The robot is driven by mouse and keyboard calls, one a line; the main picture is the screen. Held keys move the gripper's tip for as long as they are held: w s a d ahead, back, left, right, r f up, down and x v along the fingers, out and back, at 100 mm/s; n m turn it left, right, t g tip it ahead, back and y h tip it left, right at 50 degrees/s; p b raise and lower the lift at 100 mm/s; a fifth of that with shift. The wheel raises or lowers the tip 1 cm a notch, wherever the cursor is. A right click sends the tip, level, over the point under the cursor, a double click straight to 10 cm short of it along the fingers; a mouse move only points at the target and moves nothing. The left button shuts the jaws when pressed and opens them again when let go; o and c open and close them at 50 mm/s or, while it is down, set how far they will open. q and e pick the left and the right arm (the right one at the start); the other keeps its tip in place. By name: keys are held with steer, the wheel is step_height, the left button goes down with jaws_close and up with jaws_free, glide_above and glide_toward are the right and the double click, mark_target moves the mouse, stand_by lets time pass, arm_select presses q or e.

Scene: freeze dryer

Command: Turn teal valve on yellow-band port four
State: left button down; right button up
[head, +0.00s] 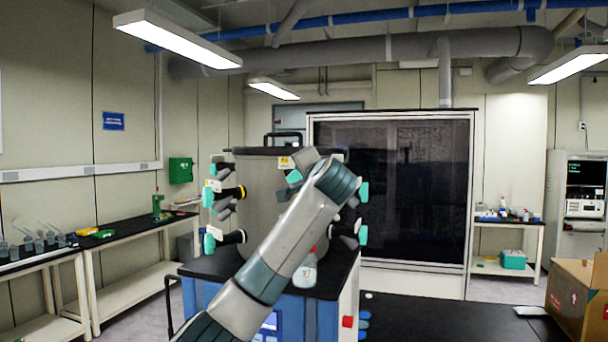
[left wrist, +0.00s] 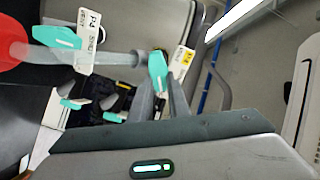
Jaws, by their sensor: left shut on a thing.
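My left gripper (left wrist: 162,86) is shut on a teal valve (left wrist: 158,68), which sits between its fingertips at the end of a pale tube in the left wrist view. A white tag (left wrist: 89,42) with "P4"-like lettering hangs on that tube, beside another teal handle (left wrist: 57,37). In the head view my left arm crosses in front of the grey freeze dryer chamber (head: 257,205) and hides part of its ports. A port with a yellow band (head: 241,193) shows on the chamber's left side. My right gripper is not in view.
More teal-handled valves (head: 209,243) line the chamber's left side, and others (head: 362,235) its right. A red rounded object (left wrist: 10,42) is close at left in the wrist view. A bottle (head: 305,271) stands before the chamber. A cardboard box (head: 578,292) sits right.

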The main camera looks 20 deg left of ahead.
arm_select(q)
steer(key=c, duration=1.7)
jaws_free()
steer(key=shift+d, duration=0.1)
steer(key=shift+s, duration=0.1)
steer(key=b+v, duration=0.9)
steer(key=v, duration=0.8)
steer(key=shift+s+d+f, duration=0.1)
